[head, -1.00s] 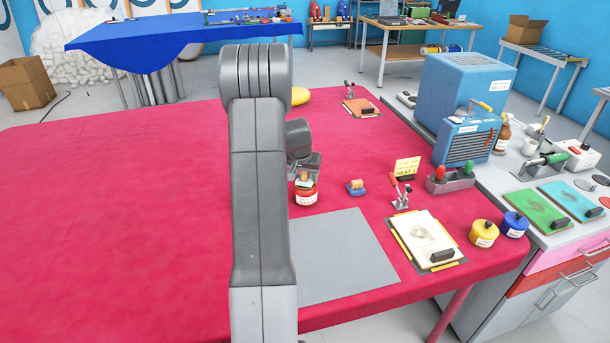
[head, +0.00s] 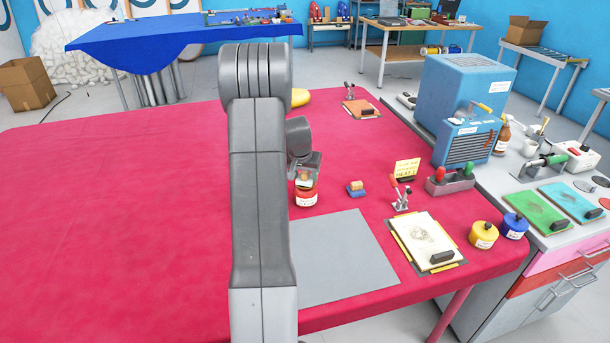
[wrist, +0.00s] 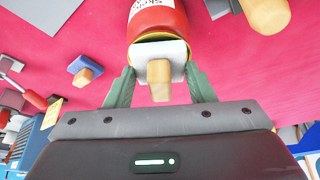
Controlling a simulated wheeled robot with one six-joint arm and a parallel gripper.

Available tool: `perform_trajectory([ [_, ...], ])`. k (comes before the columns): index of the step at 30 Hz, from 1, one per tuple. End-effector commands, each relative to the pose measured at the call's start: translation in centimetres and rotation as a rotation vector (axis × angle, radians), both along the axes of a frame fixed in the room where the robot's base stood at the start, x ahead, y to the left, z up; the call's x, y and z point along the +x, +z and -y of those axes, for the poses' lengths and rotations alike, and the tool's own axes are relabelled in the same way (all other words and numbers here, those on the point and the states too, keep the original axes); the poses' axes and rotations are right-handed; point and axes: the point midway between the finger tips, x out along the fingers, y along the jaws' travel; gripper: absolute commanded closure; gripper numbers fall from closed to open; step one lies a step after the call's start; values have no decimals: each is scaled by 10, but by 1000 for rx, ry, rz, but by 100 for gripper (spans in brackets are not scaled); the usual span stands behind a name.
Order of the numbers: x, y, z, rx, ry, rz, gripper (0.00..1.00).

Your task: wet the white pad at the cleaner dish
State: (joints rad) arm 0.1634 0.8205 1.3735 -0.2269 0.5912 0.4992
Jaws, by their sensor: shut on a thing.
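The white pad (wrist: 174,50) has a pale wooden handle (wrist: 159,75). My gripper (wrist: 160,90) is shut on it, with a green finger on either side. In the head view my gripper (head: 305,168) is partly hidden by my arm. A red pot (head: 307,196) with a white label stands right below it. In the wrist view the pad lies over the yellow-rimmed mouth of this red pot (wrist: 157,20). I cannot tell whether it touches what is inside. The label is too small to read, so I cannot tell whether this is the cleaner dish.
A blue pad with a wooden handle (head: 356,188) lies to the right. A grey mat (head: 345,255) is in front. A toggle clamp (head: 401,197), a clipboard (head: 424,240), a yellow pot (head: 483,234) and a blue pot (head: 514,226) are further right. The red table's left side is clear.

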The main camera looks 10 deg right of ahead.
Motion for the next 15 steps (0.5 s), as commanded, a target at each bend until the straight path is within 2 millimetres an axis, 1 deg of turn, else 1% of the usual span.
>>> perform_trajectory([
  [1,0,8,0,0,0,2,69],
  [15,1,47,0,-1,-1,4,69],
])
